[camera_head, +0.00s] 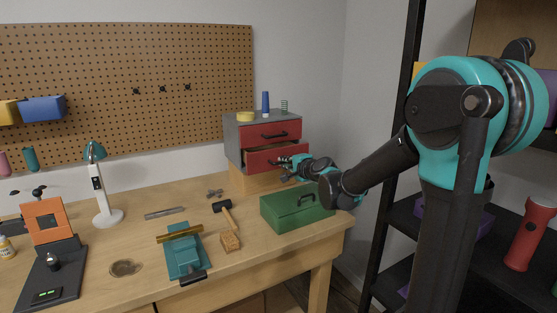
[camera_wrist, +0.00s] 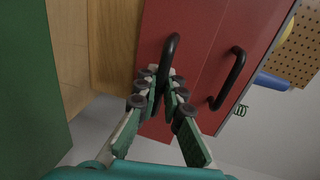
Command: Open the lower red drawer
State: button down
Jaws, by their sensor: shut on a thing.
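The lower red drawer (camera_head: 260,161) is in the grey cabinet (camera_head: 232,145) at the back right of the bench. It stands slightly out, with a narrow opening above its front. In the wrist view, the drawer front (camera_wrist: 152,38) fills the middle and its black handle (camera_wrist: 171,48) reaches between my fingertips. My gripper (camera_head: 284,161) is at this handle and shut on it; the fingers (camera_wrist: 163,85) hide the handle's near end. The upper red drawer (camera_head: 262,134) is shut, and its black handle (camera_wrist: 229,78) is free.
The cabinet stands on a wooden block (camera_head: 240,180). A green toolbox (camera_head: 280,211) sits close in front, below my wrist. A yellow roll, a blue bottle (camera_head: 266,103) and a green spring stand on the cabinet. A hammer (camera_head: 226,211) lies left of the toolbox.

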jog(key=v, duration=0.2)
jog(key=f+v, duration=0.1)
jog(key=v, duration=0.5)
jog(key=shift+s+f, duration=0.1)
jog(key=shift+f, duration=0.2)
jog(key=c, duration=1.9)
grip_release()
jog(key=shift+d, duration=0.1)
jog(key=v, duration=1.2)
